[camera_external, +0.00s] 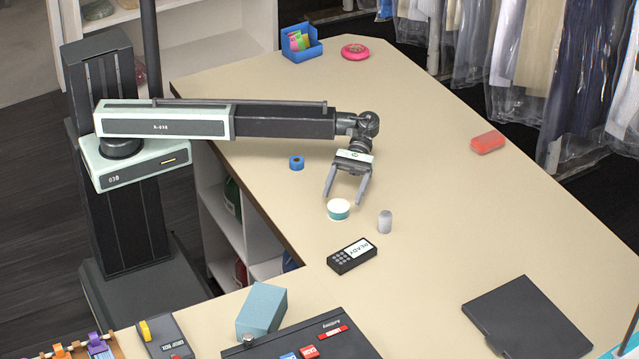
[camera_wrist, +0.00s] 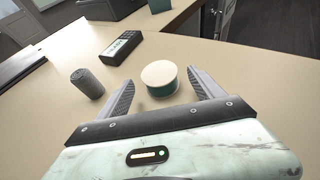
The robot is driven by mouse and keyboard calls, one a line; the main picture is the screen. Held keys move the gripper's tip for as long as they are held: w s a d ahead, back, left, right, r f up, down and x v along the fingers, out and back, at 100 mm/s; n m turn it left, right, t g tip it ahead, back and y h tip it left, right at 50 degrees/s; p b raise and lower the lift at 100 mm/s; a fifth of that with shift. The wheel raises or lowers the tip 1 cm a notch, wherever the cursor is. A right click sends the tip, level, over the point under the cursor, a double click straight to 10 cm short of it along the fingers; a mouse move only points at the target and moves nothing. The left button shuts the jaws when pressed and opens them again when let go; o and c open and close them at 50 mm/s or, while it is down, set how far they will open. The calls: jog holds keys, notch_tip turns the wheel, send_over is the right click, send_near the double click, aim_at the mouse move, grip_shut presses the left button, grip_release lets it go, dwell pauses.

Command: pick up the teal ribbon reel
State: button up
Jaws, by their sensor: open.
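The teal ribbon reel (camera_external: 338,209) stands on the beige counter, with a pale top and a teal side. My gripper (camera_external: 344,200) is open above the counter, its two fingers pointing down toward the reel. In the wrist view the reel (camera_wrist: 160,78) shows between and slightly beyond the two fingertips (camera_wrist: 164,84). I cannot tell whether either finger touches it. Nothing is held.
A grey cylinder (camera_external: 385,221) stands close to the right of the reel.

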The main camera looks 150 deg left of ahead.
aim_at(337, 207)
jog(key=b+x, duration=0.1)
jog(key=x, duration=0.1)
jog(key=b+x, duration=0.1)
jog(key=x, duration=0.2)
jog(key=shift+a+f+b, duration=0.1)
jog(key=shift+f+b, duration=0.2)
jog(key=shift+f, duration=0.05)
jog(key=shift+r, duration=0.1)
jog(key=c, duration=1.3)
jog(key=shift+c, duration=0.2)
jog(key=shift+r+p, duration=0.6)
jog(key=shift+p, duration=0.15)
notch_tip(337, 207, up, 3)
jog(key=p, duration=0.3)
jog(key=shift+r, duration=0.1)
jog(key=s+d, duration=0.3)
jog(key=s, duration=0.1)
jog(key=s+d, duration=0.3)
jog(key=s, duration=0.1)
jog(key=s+d, duration=0.3)
jog(key=s, duration=0.2)
jog(key=shift+d+r+p, duration=0.2)
jog(key=shift+r+p, duration=0.1)
jog(key=shift+p, duration=0.05)
